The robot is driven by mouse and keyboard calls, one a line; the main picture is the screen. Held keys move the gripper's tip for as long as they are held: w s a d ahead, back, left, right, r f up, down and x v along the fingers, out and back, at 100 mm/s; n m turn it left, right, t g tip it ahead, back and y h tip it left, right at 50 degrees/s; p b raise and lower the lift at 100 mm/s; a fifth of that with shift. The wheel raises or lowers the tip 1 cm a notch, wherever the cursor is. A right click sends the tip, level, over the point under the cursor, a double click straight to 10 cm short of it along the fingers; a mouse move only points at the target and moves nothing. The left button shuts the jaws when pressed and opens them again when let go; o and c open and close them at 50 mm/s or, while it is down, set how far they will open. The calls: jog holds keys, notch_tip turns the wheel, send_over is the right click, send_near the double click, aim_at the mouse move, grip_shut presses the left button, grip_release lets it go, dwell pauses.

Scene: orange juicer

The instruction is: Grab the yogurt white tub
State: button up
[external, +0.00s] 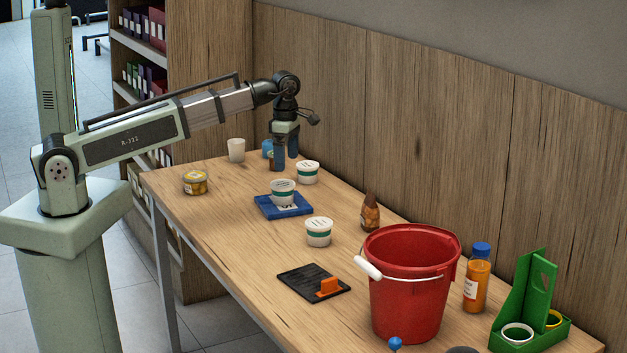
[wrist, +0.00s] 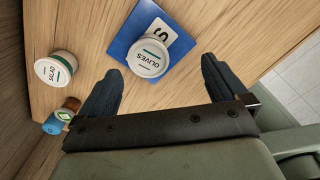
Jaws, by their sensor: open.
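Three white tubs with green bands stand on the table. One (external: 283,187) is on the blue mat (external: 263,210); its lid reads "OLIVES" in the wrist view (wrist: 150,56). Another (external: 308,175), near the wall, reads "SALAD" in the wrist view (wrist: 54,69). The third (external: 319,236) stands nearer the camera in the external view, its label too small to read. I cannot tell from labels which is yogurt. My gripper (external: 285,156) is open and empty above the table's far end. In the wrist view its fingers (wrist: 162,70) point toward the olives tub, apart from it.
A plain white cup (external: 236,150), a yellow tin (external: 195,183) and a blue-topped jar (wrist: 57,122) are near the far end.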

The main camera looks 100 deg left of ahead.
aim_at(319, 222)
jog(key=w+d+m, duration=0.5)
jog(key=w+d, duration=0.7)
jog(key=d, duration=0.4)
jog(key=shift+w+f+m, duration=0.25)
jog(key=shift+f+m, duration=1.8)
jog(key=shift+f, duration=0.3)
jog(key=shift+w+f+m, duration=0.25)
jog(key=shift+f+m, duration=1.85)
jog(key=shift+f, duration=0.25)
jog(key=shift+w+f+m, duration=0.25)
jog(key=shift+f+m, duration=1.8)
jog(key=shift+f, duration=0.3)
jog(key=c, duration=1)
